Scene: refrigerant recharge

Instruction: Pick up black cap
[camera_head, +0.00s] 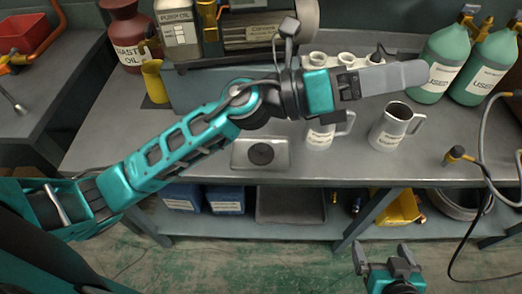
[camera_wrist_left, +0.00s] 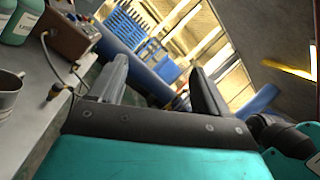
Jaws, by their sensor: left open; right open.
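A small black piece (camera_head: 378,52) that may be the black cap stands at the right end of a white holder at the back of the bench, just behind my left gripper. A flat black disc (camera_head: 261,154) lies on a silver plate nearer the front; I cannot tell if it is a cap. My left gripper (camera_head: 424,73) is open and empty above the bench, pointing right. In the left wrist view its fingers (camera_wrist_left: 158,66) are apart with nothing between them. My right gripper (camera_head: 382,249) is open and empty, low in front of the bench.
Green bottles (camera_head: 440,65) stand at the back right. A hose with a black and brass fitting (camera_head: 455,154) lies at the right. A lower shelf holds blue boxes (camera_head: 225,200) and a grey tray (camera_head: 290,219).

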